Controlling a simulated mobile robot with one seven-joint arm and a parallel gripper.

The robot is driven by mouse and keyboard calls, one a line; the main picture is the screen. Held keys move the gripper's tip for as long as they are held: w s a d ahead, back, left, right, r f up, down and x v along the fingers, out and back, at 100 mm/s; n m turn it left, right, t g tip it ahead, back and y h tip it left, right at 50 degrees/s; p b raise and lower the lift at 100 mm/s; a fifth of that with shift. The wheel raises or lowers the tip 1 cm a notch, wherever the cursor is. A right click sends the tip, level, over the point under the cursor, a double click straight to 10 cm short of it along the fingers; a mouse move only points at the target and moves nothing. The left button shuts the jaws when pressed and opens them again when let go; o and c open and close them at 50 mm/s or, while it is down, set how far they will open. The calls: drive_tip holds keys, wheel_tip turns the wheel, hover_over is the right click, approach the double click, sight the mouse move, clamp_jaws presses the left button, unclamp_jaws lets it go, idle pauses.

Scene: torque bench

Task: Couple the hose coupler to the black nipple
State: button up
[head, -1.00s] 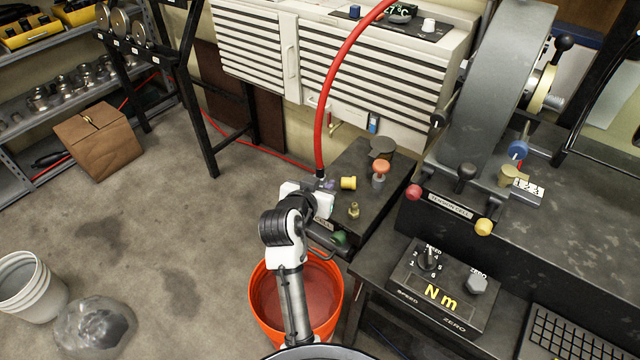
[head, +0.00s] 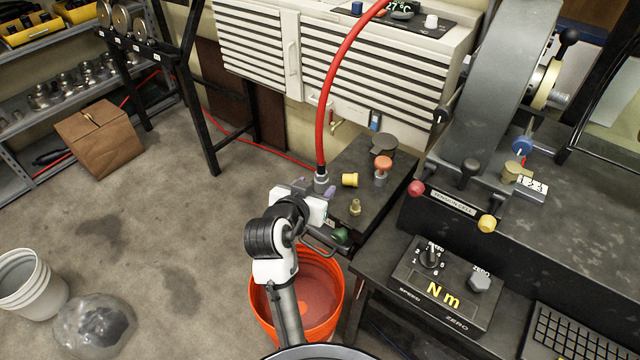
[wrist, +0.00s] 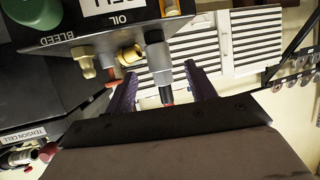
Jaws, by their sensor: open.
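The hose coupler (head: 321,183) is a silver-grey sleeve at the lower end of a red hose (head: 330,110). My gripper (head: 314,191) is open. Its purple fingers lie on either side of the coupler with visible gaps, in the wrist view (wrist: 160,74) too. The black nipple is not distinguishable in the head view.
The block also carries a yellow fitting (head: 349,180), a brass nipple (head: 355,207), an orange knob (head: 382,165) and a green knob (head: 341,236). An orange bucket (head: 331,318) stands below my arm. The torque bench (head: 505,90) is at the right.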

drive_tip(key=p+v, duration=0.5)
drive_tip(key=v, duration=0.3)
drive_tip(key=shift+s+r+p, duration=0.25)
drive_tip(key=shift+s+p, duration=0.05)
drive_tip(key=shift+p, duration=0.1)
drive_tip(key=shift+a, duration=0.15)
